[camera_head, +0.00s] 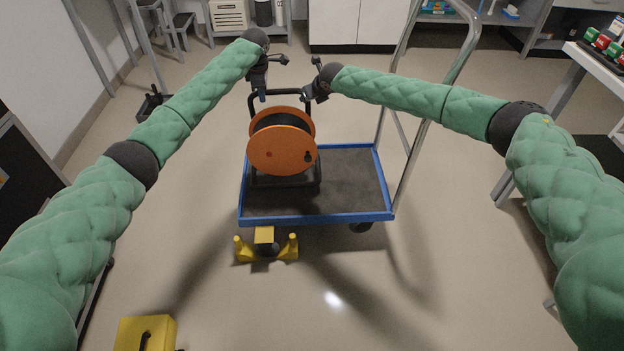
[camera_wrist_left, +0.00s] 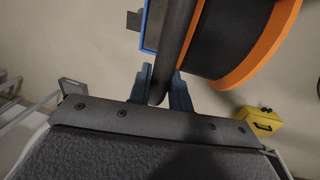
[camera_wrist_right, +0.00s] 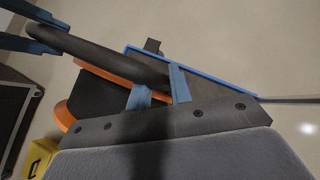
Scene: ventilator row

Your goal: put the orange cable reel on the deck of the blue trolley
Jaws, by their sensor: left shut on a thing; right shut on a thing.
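The orange cable reel (camera_head: 275,150) stands upright in its black tubular frame (camera_head: 288,184) over the left part of the blue trolley's dark deck (camera_head: 355,175). I cannot tell whether the frame's feet touch the deck. My left gripper (camera_head: 262,92) and my right gripper (camera_head: 313,94) are both shut on the frame's top bar, near its two ends. The left wrist view shows the bar between the fingers (camera_wrist_left: 161,88) and the reel's orange rim (camera_wrist_left: 250,65) beside it. The right wrist view shows the bar at the fingers (camera_wrist_right: 162,86).
A yellow floor bracket (camera_head: 265,247) stands in front of the trolley. A yellow case (camera_head: 145,334) lies nearer to me at the lower left. The trolley's metal push handle (camera_head: 410,165) rises at its right side. A table (camera_head: 600,62) stands at the far right.

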